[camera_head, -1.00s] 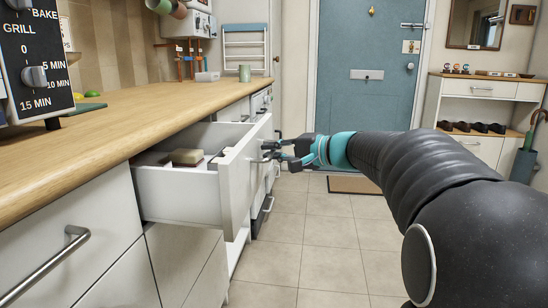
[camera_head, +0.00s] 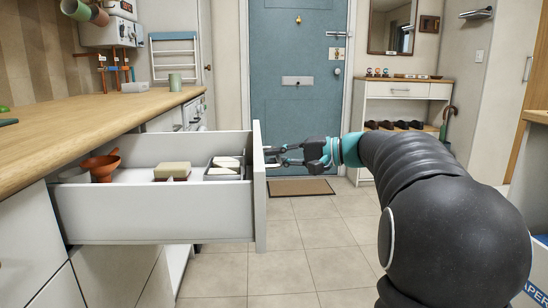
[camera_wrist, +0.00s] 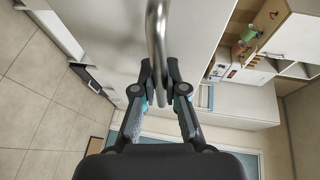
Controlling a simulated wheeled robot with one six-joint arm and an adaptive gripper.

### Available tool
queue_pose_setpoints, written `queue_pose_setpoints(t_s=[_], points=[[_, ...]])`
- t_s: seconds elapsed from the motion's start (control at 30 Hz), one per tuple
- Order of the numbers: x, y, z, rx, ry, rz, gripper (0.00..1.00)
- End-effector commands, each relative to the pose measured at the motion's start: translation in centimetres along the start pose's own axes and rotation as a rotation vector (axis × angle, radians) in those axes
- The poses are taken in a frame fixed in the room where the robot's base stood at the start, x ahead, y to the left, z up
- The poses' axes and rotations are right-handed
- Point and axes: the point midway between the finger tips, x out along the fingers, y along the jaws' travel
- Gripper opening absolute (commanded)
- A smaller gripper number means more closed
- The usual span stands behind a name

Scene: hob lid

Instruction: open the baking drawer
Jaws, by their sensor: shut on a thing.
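The white drawer (camera_head: 155,215) is pulled well out from under the wooden worktop, with its front panel (camera_head: 259,200) facing right. Inside it are an orange-brown funnel-shaped item (camera_head: 101,168), a pale block (camera_head: 172,171) and a dark tray (camera_head: 224,176) with white pieces. My gripper (camera_head: 277,156) is at the outer side of the front panel, shut on the drawer's handle. In the wrist view the curved metal handle (camera_wrist: 156,35) runs to between the fingertips of my gripper (camera_wrist: 159,82). In the head view the handle is mostly hidden by the fingers.
The wooden worktop (camera_head: 90,122) runs along the left, above closed white fronts. Tiled floor (camera_head: 320,238) lies clear to the right of the drawer. A doormat (camera_head: 300,187) lies before the blue door (camera_head: 297,70). A shoe cabinet (camera_head: 405,107) stands at the back right.

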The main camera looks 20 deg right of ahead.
Motion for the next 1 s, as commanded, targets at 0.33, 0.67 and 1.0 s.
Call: queue_pose_setpoints(t_s=[0.33,0.67,1.0], points=[[0.0,0.2,0.0,0.002,-0.001,0.003,0.16],[0.1,0.1,0.0,0.000,-0.002,0.001,0.37],[-3.1,0.0,-0.1,0.001,0.003,0.000,0.37]])
